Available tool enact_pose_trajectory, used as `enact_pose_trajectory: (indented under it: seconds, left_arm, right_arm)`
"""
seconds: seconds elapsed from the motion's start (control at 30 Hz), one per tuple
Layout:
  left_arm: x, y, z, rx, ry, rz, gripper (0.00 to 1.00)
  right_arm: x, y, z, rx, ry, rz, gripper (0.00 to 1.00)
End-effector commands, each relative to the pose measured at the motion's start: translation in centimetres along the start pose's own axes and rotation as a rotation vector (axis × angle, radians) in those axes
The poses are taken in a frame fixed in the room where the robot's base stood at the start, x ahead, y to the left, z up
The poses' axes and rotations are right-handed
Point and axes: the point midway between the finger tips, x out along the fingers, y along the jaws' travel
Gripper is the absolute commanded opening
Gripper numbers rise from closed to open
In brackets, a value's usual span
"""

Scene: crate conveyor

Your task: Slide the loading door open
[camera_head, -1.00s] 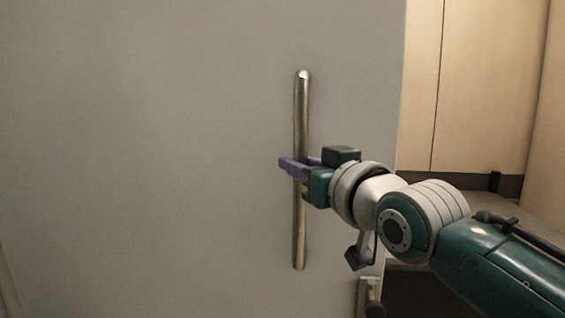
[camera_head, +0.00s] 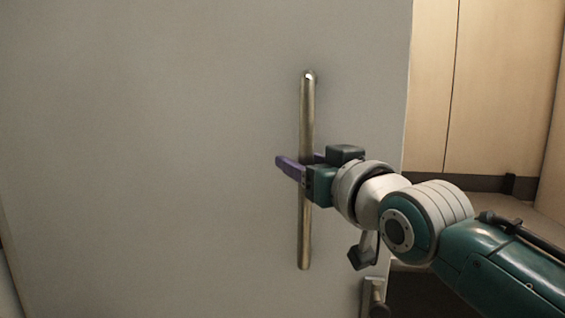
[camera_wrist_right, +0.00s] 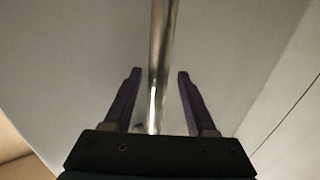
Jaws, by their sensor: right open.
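The loading door is a large flat grey panel (camera_head: 150,140) that fills most of the head view. A long vertical metal bar handle (camera_head: 306,110) stands near its right side. My right gripper (camera_head: 297,163) is open, with its purple fingers on either side of the bar at about mid-height. In the right wrist view the bar (camera_wrist_right: 160,50) runs between the two fingers (camera_wrist_right: 158,78), with a visible gap on each side. My left gripper is not in view.
Right of the door's edge is an opening with tan wall panels (camera_head: 500,90) and a dark lower area. A small metal fitting (camera_head: 374,294) sits low near the door's right edge, below my right wrist.

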Motion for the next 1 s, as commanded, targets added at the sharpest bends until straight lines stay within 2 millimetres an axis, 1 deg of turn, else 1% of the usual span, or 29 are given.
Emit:
enact_pose_trajectory:
  seconds: [0.23, 0.37, 0.47, 0.8, 0.9, 1.0]
  left_arm:
    - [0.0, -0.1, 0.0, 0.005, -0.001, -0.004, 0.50]
    - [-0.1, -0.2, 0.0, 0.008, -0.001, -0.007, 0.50]
    - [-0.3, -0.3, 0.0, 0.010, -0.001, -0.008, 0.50]
    - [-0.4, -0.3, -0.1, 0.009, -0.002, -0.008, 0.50]
    - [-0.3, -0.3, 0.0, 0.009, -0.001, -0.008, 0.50]
    - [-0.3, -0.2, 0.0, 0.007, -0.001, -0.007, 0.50]
  right_arm:
    - [-0.1, 0.1, 0.2, 0.000, -0.005, 0.002, 0.57]
    - [-1.0, 0.1, 0.3, 0.000, -0.005, 0.002, 0.57]
    - [-2.2, 0.1, 0.2, 0.000, -0.005, 0.002, 0.57]
    - [-7.8, 0.1, 0.2, -0.001, -0.005, 0.001, 0.57]
    - [-9.0, 0.1, 0.2, 0.000, -0.004, 0.002, 0.57]
    - [-9.7, 0.1, 0.1, -0.001, -0.003, 0.002, 0.57]
